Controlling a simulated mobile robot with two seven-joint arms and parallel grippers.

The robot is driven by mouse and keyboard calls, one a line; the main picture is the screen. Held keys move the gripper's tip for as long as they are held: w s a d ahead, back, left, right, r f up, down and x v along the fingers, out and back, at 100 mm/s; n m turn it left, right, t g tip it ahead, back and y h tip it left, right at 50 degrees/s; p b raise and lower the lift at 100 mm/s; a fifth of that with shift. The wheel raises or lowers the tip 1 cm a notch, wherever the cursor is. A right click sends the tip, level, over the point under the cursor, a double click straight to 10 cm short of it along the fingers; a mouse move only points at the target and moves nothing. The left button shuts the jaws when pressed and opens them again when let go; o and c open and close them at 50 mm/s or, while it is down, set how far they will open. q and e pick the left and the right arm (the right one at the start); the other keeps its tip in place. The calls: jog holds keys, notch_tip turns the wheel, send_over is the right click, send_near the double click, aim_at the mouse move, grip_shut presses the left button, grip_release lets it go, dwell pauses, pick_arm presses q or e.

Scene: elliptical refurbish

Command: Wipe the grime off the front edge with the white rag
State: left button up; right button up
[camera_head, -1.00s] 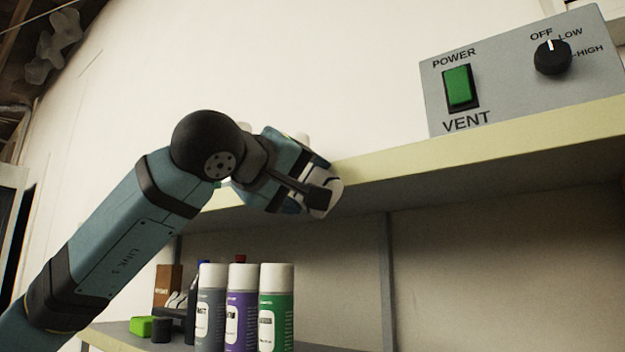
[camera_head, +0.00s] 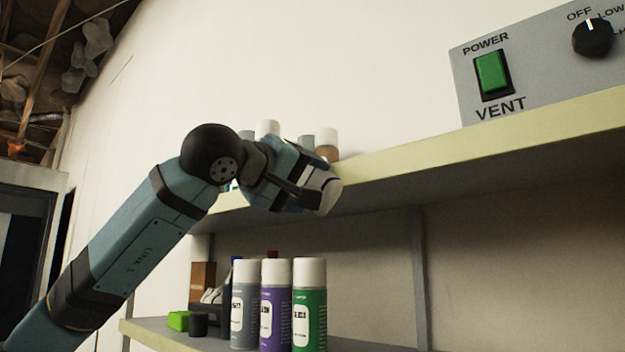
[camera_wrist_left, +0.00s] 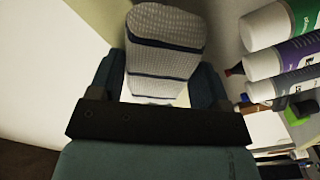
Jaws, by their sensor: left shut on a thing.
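My left gripper (camera_head: 318,192) is at the pale yellow front edge (camera_head: 440,155) of the upper shelf, shut on the white rag (camera_head: 331,194). In the head view only a small part of the rag shows past the fingers. In the left wrist view the rag (camera_wrist_left: 165,50) is a folded, textured white cloth with dark stripes, held between the fingers (camera_wrist_left: 150,85). The rag is against or very close to the edge; contact is hard to tell. No grime shows on the visible stretch of edge. My right gripper is not in view.
A grey vent control box (camera_head: 500,85) with a green switch stands on the upper shelf at right. Small bottles (camera_head: 327,145) stand behind my gripper. Spray cans (camera_head: 309,305), a green block (camera_head: 179,321) and a brown box (camera_head: 202,283) sit on the lower shelf.

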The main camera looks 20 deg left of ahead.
pick_arm(q)
jog(key=a, duration=0.1)
jog(key=w+a, duration=0.1)
jog(key=a, duration=0.1)
jog(key=w+a, duration=0.1)
jog(key=a, duration=0.1)
jog(key=shift+a+f, duration=0.1)
jog(key=shift+a, duration=0.1)
dwell(0.3)
jog(key=shift+s, duration=0.15)
jog(key=shift+b+v, duration=0.55)
jog(key=shift+v, duration=2.35)
jog(key=shift+v, duration=1.45)
